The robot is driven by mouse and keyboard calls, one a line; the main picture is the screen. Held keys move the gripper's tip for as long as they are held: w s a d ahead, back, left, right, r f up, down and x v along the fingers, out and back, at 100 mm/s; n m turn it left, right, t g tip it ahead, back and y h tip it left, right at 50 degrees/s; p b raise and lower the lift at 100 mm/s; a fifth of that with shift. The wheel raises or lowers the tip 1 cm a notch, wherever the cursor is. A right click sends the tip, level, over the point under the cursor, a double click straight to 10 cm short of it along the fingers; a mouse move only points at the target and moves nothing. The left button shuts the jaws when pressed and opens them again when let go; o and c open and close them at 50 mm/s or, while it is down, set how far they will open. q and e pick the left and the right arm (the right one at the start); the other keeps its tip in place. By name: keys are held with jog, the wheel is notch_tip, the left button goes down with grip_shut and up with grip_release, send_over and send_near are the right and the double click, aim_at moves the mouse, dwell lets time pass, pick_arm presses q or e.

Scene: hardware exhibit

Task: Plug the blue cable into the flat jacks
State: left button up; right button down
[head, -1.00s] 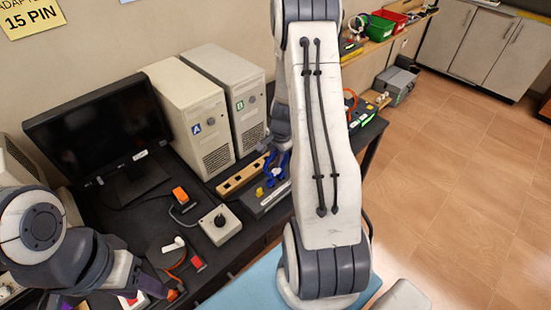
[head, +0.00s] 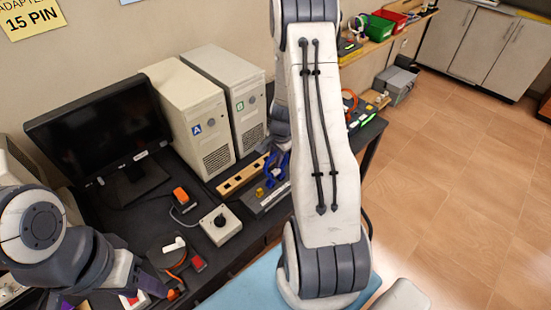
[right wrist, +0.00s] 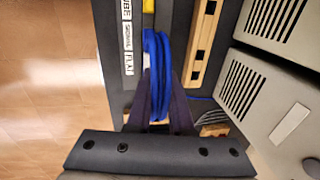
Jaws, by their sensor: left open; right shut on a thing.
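The blue cable (right wrist: 158,75) is a looped bundle between the dark fingers of my right gripper (right wrist: 161,85), which is shut on it. In the head view the blue cable (head: 275,171) hangs just above the grey panel (head: 275,199), partly hidden by my right arm. The panel carries white labels (right wrist: 128,62), one seeming to read "FLAT". A yellow piece (right wrist: 148,6) is at the cable's far end in the wrist view; whether it is joined to the cable is unclear. No flat jack openings can be made out. My left gripper (head: 75,301) is open, low at the left, partly cut off.
A wooden strip with square holes (head: 243,174) lies beside the panel. Two beige computer towers (head: 190,112) stand behind, with a monitor (head: 100,135) to their left. A grey box with a knob (head: 221,224) and an orange connector (head: 180,196) sit in front.

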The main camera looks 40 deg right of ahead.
jog(key=shift+f+b, duration=0.3)
jog(key=shift+f, duration=0.05)
dwell(0.4)
dwell(0.3)
jog(key=c, duration=0.7)
grip_release()
jog(key=shift+c, duration=0.2)
jog(key=o, duration=0.6)
jog(key=shift+o, duration=0.2)
jog(key=shift+s+r+p, duration=0.2)
jog(key=shift+r+p, duration=0.8)
jog(key=shift+r, duration=0.25)
jog(key=shift+s+r+p, duration=0.25)
jog(key=shift+r+p, duration=0.8)
jog(key=shift+r, duration=0.2)
jog(key=shift+s+r+p, duration=0.2)
jog(key=shift+r+p, duration=0.8)
jog(key=shift+r, duration=0.25)
